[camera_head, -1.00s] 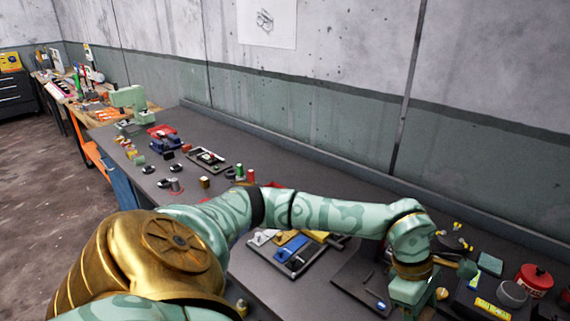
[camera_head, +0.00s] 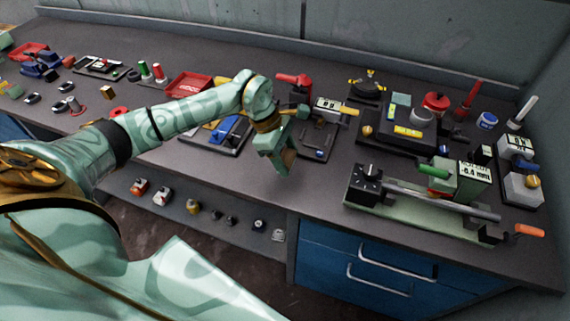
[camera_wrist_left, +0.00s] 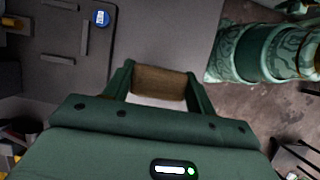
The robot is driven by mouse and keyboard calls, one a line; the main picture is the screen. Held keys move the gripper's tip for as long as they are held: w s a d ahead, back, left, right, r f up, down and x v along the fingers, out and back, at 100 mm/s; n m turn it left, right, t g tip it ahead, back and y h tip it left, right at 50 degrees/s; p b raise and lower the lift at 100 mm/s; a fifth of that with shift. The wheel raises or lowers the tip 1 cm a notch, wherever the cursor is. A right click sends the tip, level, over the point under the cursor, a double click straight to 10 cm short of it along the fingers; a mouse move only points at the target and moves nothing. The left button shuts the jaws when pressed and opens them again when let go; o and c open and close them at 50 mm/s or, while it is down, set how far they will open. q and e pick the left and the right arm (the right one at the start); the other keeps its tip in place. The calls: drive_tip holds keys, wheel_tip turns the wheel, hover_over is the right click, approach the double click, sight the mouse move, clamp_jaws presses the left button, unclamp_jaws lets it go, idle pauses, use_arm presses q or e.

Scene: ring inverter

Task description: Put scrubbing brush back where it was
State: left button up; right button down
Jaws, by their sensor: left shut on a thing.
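My left gripper (camera_head: 277,163) is shut on a brown wooden block, which I take to be the scrubbing brush (camera_wrist_left: 158,82). In the left wrist view the block lies crosswise between the two green fingers, with a pale strip along its lower side that may be bristles. In the head view the brush (camera_head: 290,157) shows only as a small brown patch beside the gripper, above the front edge of the bench. A dark plate (camera_head: 317,153) with a small blue round piece lies just right of the gripper. My right gripper is not in view.
A long green-based device (camera_head: 420,205) occupies the bench front at right. Blue drawers (camera_head: 380,275) are below. Bare bench top shows between plate and device.

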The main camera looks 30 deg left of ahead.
use_arm(q)
drive_tip(key=shift+w+a+f, duration=0.3)
drive_tip(key=shift+a+f, duration=0.1)
drive_tip(key=shift+f, duration=1.75)
drive_tip(key=shift+b, duration=0.3)
drive_tip(key=shift+f, duration=0.15)
drive_tip(key=o, duration=1)
drive_tip(key=shift+c, duration=0.2)
